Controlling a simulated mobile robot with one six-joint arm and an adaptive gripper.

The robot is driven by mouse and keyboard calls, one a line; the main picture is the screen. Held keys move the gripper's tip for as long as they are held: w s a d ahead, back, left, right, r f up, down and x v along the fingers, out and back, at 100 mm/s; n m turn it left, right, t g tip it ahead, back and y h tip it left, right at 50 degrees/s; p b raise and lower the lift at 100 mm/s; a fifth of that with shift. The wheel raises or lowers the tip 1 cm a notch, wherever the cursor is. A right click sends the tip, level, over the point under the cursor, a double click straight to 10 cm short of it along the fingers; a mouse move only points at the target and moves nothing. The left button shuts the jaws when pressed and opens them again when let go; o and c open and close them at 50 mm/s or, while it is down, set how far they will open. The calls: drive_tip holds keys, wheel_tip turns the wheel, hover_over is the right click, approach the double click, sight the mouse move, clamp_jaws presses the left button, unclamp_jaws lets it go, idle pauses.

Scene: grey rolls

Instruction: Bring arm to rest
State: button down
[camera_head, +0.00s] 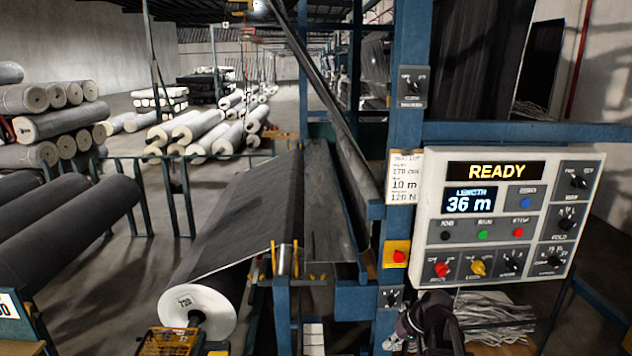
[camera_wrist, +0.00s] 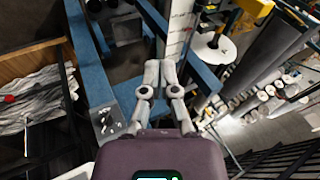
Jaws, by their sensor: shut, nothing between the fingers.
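My gripper (camera_wrist: 160,64) shows in the wrist view with its two grey fingers together and nothing between them. It is over the blue machine frame (camera_wrist: 92,75). In the head view, a dark part of my arm shows at the bottom, below and left of the white control panel (camera_head: 427,226). The fingertips cannot be made out there. The panel's displays read READY and LENGTH 36 m.
A large grey roll (camera_head: 197,308) sits at the machine's front, its sheet running up over the machine. A red button on a yellow plate (camera_head: 397,254) is on the blue post. A crate of crumpled grey strips (camera_head: 493,312) stands under the panel. Stacked rolls (camera_head: 58,125) stand left.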

drive_tip(key=s+a+f+m+g+h+b, duration=0.1)
drive_tip(key=s+f+h, duration=0.4)
drive_tip(key=s, duration=0.5)
drive_tip(key=shift+a+f+g+h+b, duration=0.3)
drive_tip(key=shift+a+f+g+b, duration=0.25)
drive_tip(key=shift+a+b, duration=0.3)
idle(1.1)
